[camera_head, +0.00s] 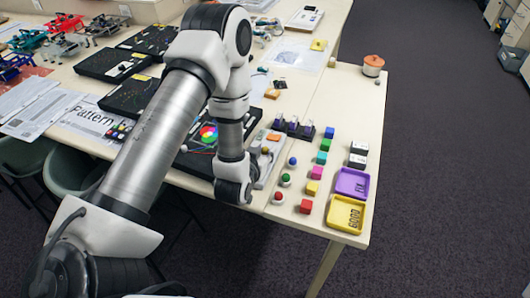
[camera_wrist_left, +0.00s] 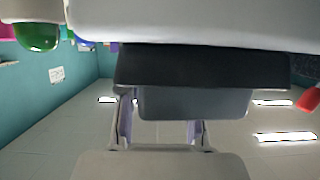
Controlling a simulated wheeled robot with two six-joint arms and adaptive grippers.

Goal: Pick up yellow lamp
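I cannot pick out a yellow lamp with certainty in either view. White-based round pieces with blue (camera_head: 293,161), green (camera_head: 286,180) and red (camera_head: 279,198) domes stand in a row near the table's right part. My left gripper (camera_head: 236,191) is low at the table's front edge, left of the red-domed piece. Its fingertips are hidden behind my wrist, so its opening is unclear. The left wrist view is upside down: a green dome (camera_wrist_left: 37,37) hangs at top left, and large white and dark shapes fill the upper middle. My right gripper is not in view.
Coloured cubes, including a yellow one (camera_head: 312,188), stand right of the domed pieces. A purple tray (camera_head: 352,184) and a yellow tray (camera_head: 345,214) lie at the right edge. An orange-lidded pot (camera_head: 373,65) is further back. Black boards fill the left side.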

